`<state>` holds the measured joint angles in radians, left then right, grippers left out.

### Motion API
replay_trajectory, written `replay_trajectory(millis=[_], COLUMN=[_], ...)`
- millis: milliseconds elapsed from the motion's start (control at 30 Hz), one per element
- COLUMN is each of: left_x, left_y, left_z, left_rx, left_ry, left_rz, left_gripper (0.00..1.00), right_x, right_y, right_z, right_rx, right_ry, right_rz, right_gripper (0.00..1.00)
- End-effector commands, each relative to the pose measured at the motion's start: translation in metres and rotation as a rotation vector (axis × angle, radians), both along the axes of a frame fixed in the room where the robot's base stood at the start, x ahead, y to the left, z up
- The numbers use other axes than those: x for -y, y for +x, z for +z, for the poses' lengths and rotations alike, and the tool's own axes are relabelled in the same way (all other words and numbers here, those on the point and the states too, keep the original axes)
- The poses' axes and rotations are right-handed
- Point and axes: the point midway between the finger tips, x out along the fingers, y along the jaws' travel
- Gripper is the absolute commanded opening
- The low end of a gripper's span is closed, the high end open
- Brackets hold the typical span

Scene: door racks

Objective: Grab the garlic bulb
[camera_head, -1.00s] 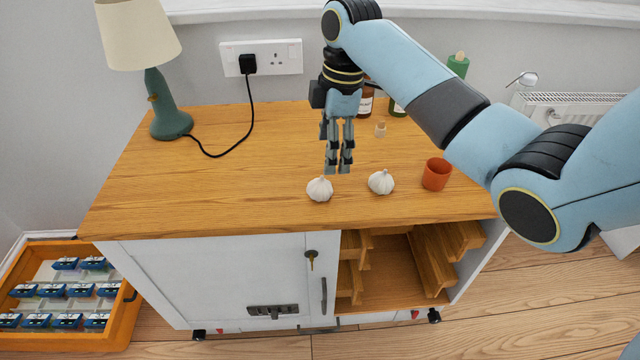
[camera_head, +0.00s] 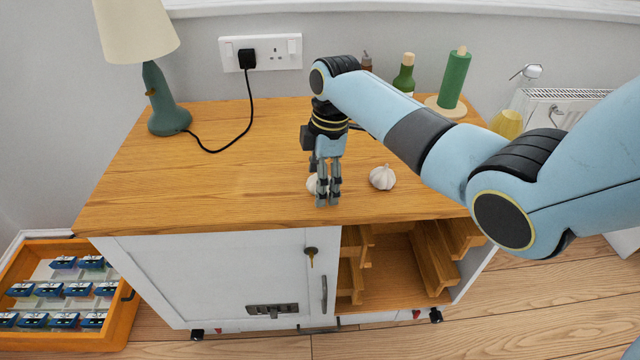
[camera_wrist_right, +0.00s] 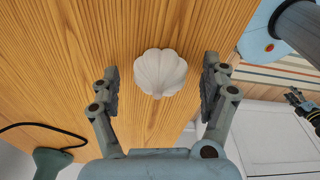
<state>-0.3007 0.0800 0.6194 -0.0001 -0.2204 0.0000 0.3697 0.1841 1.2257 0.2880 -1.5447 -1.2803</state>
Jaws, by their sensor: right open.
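Two white garlic bulbs are on the wooden cabinet top. The left bulb (camera_head: 312,184) is partly hidden behind my right gripper (camera_head: 327,201) in the head view. The other bulb (camera_head: 382,178) sits a little to the right, clear of the gripper. My right gripper is open and points down at the left bulb. In the right wrist view, one garlic bulb (camera_wrist_right: 160,73) lies between the spread fingers of the gripper (camera_wrist_right: 163,75), with a gap on each side. My left gripper is not in the head view.
A green lamp (camera_head: 160,100) with a cord stands at the back left. The left part of the top (camera_head: 190,180) is free. An orange crate (camera_head: 120,325) sits on the floor.

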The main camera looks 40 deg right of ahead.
Motion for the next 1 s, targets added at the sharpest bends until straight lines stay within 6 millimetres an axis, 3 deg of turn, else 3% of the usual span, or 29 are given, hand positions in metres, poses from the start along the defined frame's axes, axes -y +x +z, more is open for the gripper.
replay_trajectory(millis=[167,567,833,1000], left_x=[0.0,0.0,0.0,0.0], left_y=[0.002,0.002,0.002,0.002], left_z=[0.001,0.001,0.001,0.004], left_rx=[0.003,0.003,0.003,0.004], left_ry=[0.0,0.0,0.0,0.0], left_rz=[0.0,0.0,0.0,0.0], left_gripper=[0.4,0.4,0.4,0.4], right_x=[0.0,0.0,0.0,0.0], right_y=[0.0,0.0,0.001,0.001], right_z=[0.001,0.001,0.003,0.015], right_rx=[0.001,0.001,0.002,0.004], right_ry=[0.001,0.001,0.0,0.0], right_rz=[0.0,0.0,0.0,0.001], right_gripper=[0.77,0.25,0.24,0.24])
